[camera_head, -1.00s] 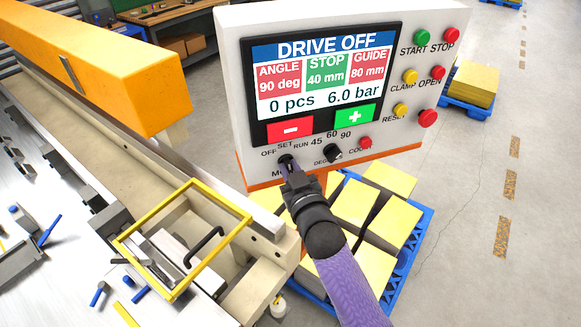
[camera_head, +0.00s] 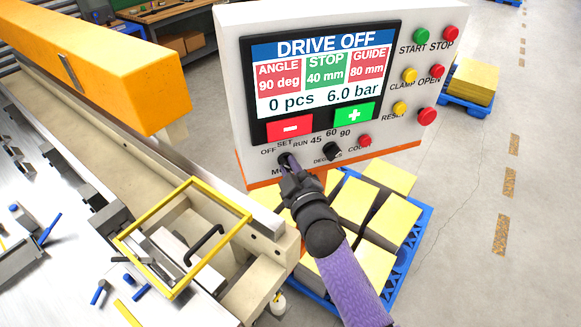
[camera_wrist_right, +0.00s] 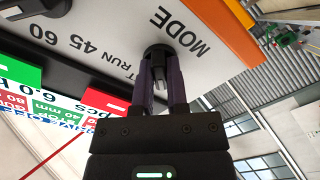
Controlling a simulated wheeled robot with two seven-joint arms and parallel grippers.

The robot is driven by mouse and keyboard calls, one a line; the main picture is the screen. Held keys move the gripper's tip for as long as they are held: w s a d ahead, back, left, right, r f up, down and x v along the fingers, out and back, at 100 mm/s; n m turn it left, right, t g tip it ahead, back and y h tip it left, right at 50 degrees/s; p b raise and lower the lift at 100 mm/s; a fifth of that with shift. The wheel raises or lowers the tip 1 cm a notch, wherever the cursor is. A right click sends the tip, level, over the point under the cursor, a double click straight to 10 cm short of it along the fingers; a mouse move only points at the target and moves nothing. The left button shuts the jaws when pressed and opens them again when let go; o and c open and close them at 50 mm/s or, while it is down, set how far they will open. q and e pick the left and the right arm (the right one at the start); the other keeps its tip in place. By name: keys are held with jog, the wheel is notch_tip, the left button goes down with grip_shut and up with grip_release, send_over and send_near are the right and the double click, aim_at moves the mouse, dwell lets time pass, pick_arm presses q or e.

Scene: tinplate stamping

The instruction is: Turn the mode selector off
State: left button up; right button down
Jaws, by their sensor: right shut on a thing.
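The mode selector (camera_head: 285,160) is a black knob at the lower left of the white control panel (camera_head: 229,60), under the labels OFF, SET and RUN. My right gripper (camera_head: 288,164) reaches up to it from below and is shut on it. In the right wrist view, the two fingers of my right gripper (camera_wrist_right: 158,90) close on the dark mode selector (camera_wrist_right: 157,54) beside the word MODE. The fingers partly hide the knob, so its exact pointing direction is unclear. The panel's screen (camera_head: 322,48) reads DRIVE OFF. My left gripper is not in view.
A degrees knob (camera_head: 332,152) and a red counter button (camera_head: 365,141) sit close to the right of the selector. Several coloured buttons are at the panel's right. A yellow frame (camera_head: 127,252) stands over the machine bed. Yellow stacks (camera_head: 354,203) on a blue pallet (camera_head: 421,228) lie below.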

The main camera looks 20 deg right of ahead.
dwell(0.4)
jog(key=c, duration=0.6)
grip_release()
jog(key=shift+c, duration=0.2)
jog(key=s, duration=1)
jog(key=shift+d+b, duration=0.25)
jog(key=shift+b, duration=0.15)
